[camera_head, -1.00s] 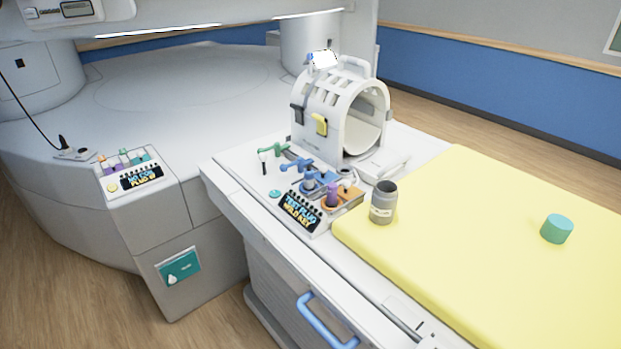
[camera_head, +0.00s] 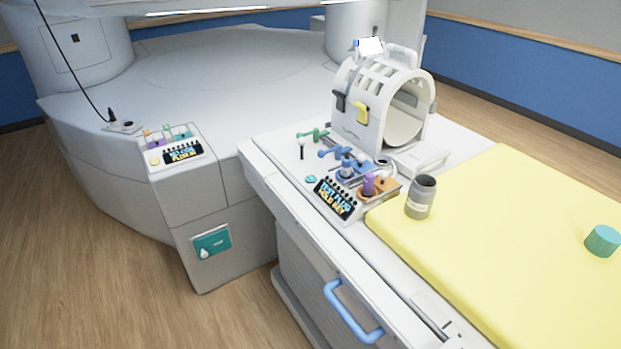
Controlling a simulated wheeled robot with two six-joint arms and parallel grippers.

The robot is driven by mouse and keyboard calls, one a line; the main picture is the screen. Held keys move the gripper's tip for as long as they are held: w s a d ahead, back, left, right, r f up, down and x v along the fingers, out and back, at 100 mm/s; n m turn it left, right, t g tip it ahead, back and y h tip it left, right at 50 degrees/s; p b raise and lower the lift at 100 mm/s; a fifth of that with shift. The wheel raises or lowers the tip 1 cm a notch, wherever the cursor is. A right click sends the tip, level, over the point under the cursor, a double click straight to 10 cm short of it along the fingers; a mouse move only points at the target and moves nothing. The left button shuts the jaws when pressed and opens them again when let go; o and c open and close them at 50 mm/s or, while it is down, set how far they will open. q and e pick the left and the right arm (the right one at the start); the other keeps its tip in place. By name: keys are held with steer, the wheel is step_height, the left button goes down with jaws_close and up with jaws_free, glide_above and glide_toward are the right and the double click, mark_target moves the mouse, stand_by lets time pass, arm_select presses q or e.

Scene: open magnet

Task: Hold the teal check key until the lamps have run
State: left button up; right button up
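The teal check key (camera_head: 311,179) is a small round button on the white table top, just left of a dark panel (camera_head: 337,198) with a row of black lamp-like pegs along its top edge and cyan and yellow lettering. The lettering is too small to read surely, and I cannot tell whether any lamp is lit. Nothing touches the key. Neither of my grippers is in view.
Blue, green and orange fittings, a purple plug (camera_head: 368,184) and a grey jar (camera_head: 421,196) crowd around the panel. A white coil (camera_head: 385,100) stands behind. A yellow mattress (camera_head: 480,250) with a teal cylinder (camera_head: 602,241) lies right. A second panel (camera_head: 183,153) is left.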

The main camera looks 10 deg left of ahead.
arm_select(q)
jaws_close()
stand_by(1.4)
